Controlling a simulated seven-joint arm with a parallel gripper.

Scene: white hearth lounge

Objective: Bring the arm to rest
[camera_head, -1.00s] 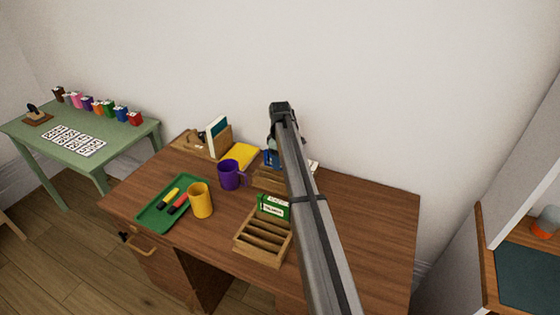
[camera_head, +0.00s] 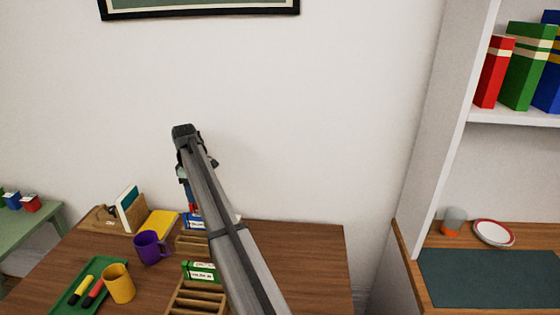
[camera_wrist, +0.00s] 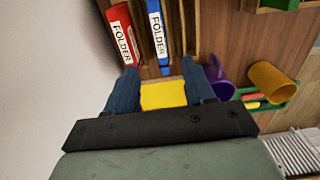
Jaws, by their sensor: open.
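My arm (camera_head: 226,225) reaches up from the lower middle of the head view, with its far end over the back of the brown desk (camera_head: 290,265). My gripper is mostly hidden behind the arm there. In the wrist view my gripper (camera_wrist: 159,70) is open, with two dark blue fingers apart and nothing held between them. Beyond the fingertips are a red folder (camera_wrist: 118,32) and a blue folder (camera_wrist: 158,32) standing in a wooden rack. A yellow book (camera_wrist: 163,95) shows in the gap between the fingers, farther off.
On the desk are a purple mug (camera_head: 150,248), a yellow mug (camera_head: 118,283), a green tray (camera_head: 70,293) with markers, and a slotted wooden rack (camera_head: 195,299) by a green folder (camera_head: 201,271). A shelf unit (camera_head: 440,120) stands right. The desk's right part is clear.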

